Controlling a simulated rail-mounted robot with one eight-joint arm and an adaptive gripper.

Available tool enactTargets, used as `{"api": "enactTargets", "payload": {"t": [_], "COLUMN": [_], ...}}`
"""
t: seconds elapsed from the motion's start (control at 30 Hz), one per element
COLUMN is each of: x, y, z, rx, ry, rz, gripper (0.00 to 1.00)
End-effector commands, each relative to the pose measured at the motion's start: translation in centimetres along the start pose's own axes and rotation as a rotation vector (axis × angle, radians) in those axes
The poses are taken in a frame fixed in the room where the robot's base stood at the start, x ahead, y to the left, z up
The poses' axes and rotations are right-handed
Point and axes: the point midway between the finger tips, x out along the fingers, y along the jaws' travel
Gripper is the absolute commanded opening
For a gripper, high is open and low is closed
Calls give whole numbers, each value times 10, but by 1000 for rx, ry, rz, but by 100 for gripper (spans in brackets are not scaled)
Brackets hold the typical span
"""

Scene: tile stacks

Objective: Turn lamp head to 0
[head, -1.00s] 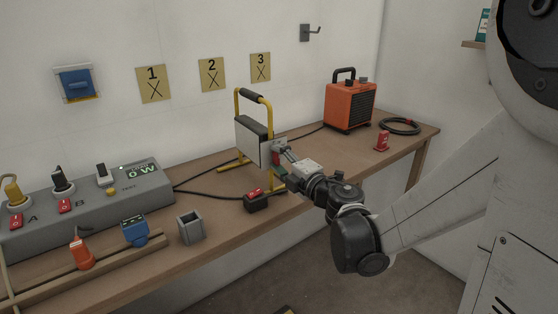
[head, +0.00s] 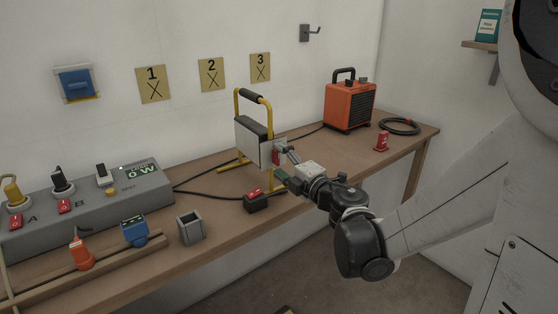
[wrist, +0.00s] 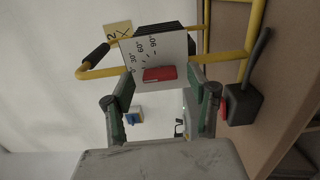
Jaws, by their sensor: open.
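The work lamp has a yellow tube frame (head: 238,112) with a black-gripped handle and a flat lamp head (head: 251,143). My gripper (head: 284,163) is at the lamp's side. In the wrist view its open fingers (wrist: 161,84) are on either side of the lever, and contact cannot be told.
A black box with a red switch (head: 256,200) stands close below my gripper. An orange heater (head: 349,106) and a coiled cable (head: 400,126) are at the right of the bench. A grey power unit (head: 90,205) and a grey open holder (head: 191,227) are at the left.

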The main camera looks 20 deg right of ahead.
Motion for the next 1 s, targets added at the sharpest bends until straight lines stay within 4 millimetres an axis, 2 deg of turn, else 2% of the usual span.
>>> {"api": "enactTargets", "payload": {"t": [0.3, 0.5, 0.7, 1.0], "x": [-62, -93, -108, -109], "y": [0, 0, 0, 0], "z": [0, 0, 0, 0], "rx": [0, 0, -1, 0], "ry": [-3, -2, 0, 1], "rz": [0, 0, 0, 0], "gripper": [54, 54, 54, 54]}}
